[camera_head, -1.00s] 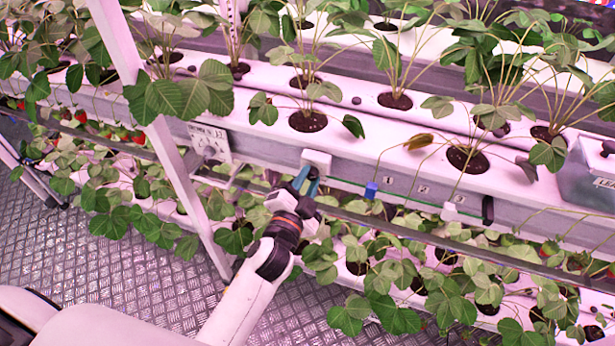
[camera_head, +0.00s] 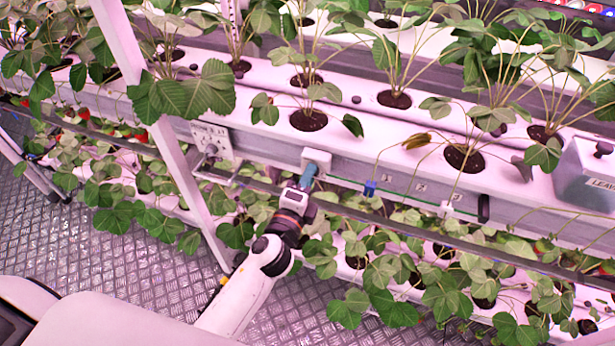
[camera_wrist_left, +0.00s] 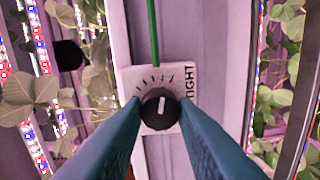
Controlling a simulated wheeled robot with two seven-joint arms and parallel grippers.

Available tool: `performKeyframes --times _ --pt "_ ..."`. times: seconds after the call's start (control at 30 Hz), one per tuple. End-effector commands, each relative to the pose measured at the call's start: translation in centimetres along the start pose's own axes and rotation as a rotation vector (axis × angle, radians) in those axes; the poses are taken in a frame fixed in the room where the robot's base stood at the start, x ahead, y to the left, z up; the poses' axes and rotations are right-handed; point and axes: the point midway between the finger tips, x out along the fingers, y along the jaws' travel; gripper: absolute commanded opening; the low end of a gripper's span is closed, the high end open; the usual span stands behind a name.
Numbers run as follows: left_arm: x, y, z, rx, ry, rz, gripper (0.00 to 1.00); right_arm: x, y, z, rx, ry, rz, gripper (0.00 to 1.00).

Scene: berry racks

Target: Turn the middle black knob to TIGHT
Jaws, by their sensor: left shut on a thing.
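A round black knob (camera_wrist_left: 160,110) with a white pointer mark sits on a white plate (camera_wrist_left: 188,82) in the left wrist view. Tick marks fan out above the knob, and the word TIGHT is printed sideways along the plate's right edge. The pointer stands roughly upright in that view, toward the ticks. My left gripper (camera_wrist_left: 161,110) is shut on the knob, a blue finger on each side. In the head view my left gripper (camera_head: 309,172) meets the white plate (camera_head: 317,156) on the trough's front face; the knob is hidden there. My right gripper is out of view.
A green line runs right from the plate past a blue clip (camera_head: 370,188) and a white clip (camera_head: 446,210). A white panel (camera_head: 211,138) is left of the plate. A slanted post (camera_head: 165,130) stands left of my arm. Strawberry leaves hang above and below.

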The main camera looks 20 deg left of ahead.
Motion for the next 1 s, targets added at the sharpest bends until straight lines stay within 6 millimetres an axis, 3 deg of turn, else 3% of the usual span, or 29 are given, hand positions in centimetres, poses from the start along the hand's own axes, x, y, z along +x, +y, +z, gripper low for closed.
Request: performKeyframes --times 0.67,0.7,0.8,0.83,1.0 --pt "0.01 0.02 0.06 0.067 -0.001 0.001 0.03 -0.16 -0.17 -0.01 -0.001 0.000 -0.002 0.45" --pt "0.01 0.02 0.06 0.067 -0.001 0.001 0.27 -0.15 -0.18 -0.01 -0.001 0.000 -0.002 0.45" --pt "0.01 0.01 0.05 0.067 -0.001 0.000 0.44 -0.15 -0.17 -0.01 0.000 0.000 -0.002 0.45" --pt "0.01 0.02 0.04 0.067 -0.001 0.000 0.47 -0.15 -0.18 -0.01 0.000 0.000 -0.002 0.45" --pt "0.01 0.01 0.02 0.067 0.000 0.000 0.47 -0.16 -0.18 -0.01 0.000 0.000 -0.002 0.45"
